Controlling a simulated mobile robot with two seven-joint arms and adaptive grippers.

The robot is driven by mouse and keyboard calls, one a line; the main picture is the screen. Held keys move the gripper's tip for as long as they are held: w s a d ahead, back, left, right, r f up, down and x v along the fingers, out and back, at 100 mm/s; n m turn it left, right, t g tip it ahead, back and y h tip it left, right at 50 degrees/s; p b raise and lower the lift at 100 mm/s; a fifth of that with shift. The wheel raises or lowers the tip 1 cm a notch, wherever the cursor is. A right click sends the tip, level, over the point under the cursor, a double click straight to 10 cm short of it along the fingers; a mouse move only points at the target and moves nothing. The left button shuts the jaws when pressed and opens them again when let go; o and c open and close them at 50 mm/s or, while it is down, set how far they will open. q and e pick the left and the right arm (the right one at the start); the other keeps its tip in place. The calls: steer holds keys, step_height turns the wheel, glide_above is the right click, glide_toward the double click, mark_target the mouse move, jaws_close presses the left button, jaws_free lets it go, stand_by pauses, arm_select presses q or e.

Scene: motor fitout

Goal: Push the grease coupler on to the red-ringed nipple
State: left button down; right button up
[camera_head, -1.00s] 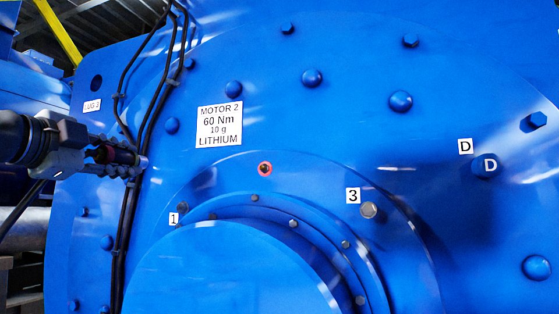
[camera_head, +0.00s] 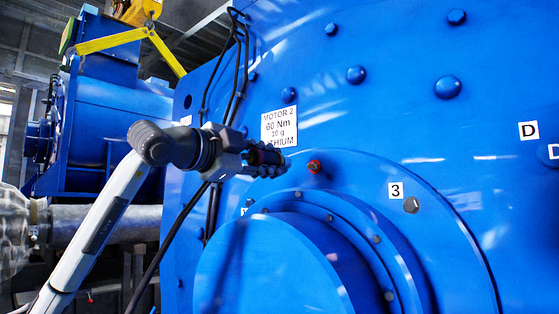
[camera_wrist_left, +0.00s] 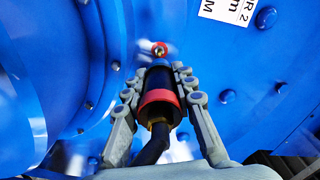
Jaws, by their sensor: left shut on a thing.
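The red-ringed nipple (camera_head: 314,166) stands out from the blue motor face, left of the label 3. It also shows in the left wrist view (camera_wrist_left: 159,49), just beyond the coupler's tip. The grease coupler (camera_wrist_left: 159,80) is a dark cylinder with a red band and a black hose at its rear. My left gripper (camera_head: 274,163) is shut on it, with a finger on each side. The coupler points roughly at the nipple. In the head view a short gap shows between them; in the wrist view the gap looks small. My right gripper is not in view.
The motor's round end cover (camera_head: 255,265) bulges out below the nipple. A bolt (camera_head: 411,205) sits by label 3 (camera_head: 396,190). Black cables (camera_head: 240,75) run down the motor face behind my left arm. The motor label (camera_head: 279,125) is partly covered by the gripper.

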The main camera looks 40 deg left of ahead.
mark_target(284, 159)
arm_select(q)
steer(key=shift+d, duration=0.3)
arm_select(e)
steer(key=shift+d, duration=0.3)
arm_select(q)
steer(key=shift+a, duration=0.1)
steer(key=shift+w, duration=0.5)
steer(key=shift+w+p, duration=0.75)
steer(key=shift+w, duration=0.5)
steer(key=shift+w+d+p, duration=0.25)
steer(key=shift+w+p, duration=0.05)
steer(key=shift+w, duration=0.8)
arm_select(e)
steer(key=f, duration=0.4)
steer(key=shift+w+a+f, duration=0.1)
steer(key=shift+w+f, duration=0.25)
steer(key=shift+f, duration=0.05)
arm_select(q)
steer(key=shift+b, duration=0.35)
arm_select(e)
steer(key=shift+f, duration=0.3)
